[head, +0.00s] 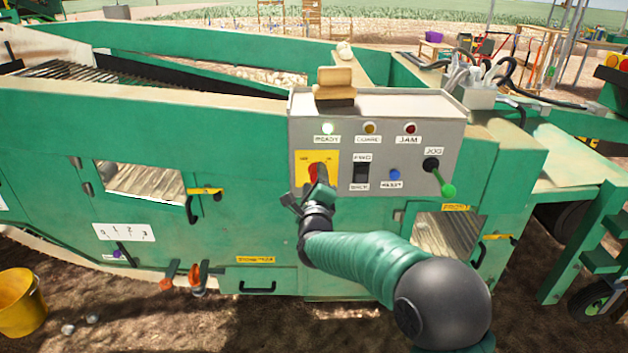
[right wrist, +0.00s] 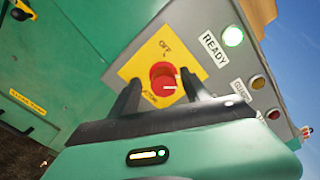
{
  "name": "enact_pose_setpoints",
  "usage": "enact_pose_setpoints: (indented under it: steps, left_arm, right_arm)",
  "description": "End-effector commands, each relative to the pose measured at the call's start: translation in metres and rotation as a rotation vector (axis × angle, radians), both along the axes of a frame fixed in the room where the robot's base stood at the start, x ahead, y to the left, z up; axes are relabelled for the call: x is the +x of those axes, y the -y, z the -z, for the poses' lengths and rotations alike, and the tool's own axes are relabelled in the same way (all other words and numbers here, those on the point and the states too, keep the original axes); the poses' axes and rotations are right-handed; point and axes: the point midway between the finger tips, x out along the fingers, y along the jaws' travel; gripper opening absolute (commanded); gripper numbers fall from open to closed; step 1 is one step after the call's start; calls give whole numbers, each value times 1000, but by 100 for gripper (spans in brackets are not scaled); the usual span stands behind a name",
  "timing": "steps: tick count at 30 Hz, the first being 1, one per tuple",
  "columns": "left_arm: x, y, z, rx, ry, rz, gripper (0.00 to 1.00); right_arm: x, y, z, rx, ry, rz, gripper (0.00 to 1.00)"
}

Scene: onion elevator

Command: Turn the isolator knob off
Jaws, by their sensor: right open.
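The isolator knob (head: 316,170) is red on a yellow plate (head: 331,158) at the left of the grey control panel (head: 440,130). In the right wrist view the knob (right wrist: 163,77) shows whole, with a white mark pointing right in that picture, away from the OFF label at the top. My right gripper (right wrist: 160,85) is open, with one dark finger on each side of the knob. I cannot tell whether the fingers touch it. In the head view my right gripper (head: 318,188) covers the knob's lower part. My left gripper is not in view.
The panel also holds a lit READY lamp (head: 327,129), a dark switch (head: 361,173), a blue button (head: 394,174) and a JOG lever with a green ball (head: 448,190). A yellow bucket (head: 20,305) stands on the ground at the left.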

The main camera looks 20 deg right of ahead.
Motion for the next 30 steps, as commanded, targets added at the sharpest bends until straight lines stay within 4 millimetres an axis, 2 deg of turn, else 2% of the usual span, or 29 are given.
enact_pose_setpoints:
  steps: [4, 12, 25, 30]
  left_arm:
    - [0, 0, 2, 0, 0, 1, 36]
    - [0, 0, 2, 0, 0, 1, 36]
    - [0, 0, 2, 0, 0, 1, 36]
    - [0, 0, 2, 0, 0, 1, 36]
  right_arm:
    - [15, 6, 1, 1, 0, 2, 55]
    - [17, 5, -1, -2, 0, 1, 55]
    - [17, 6, 1, -1, -4, 2, 0]
    - [17, 6, 2, -3, -5, 3, 0]
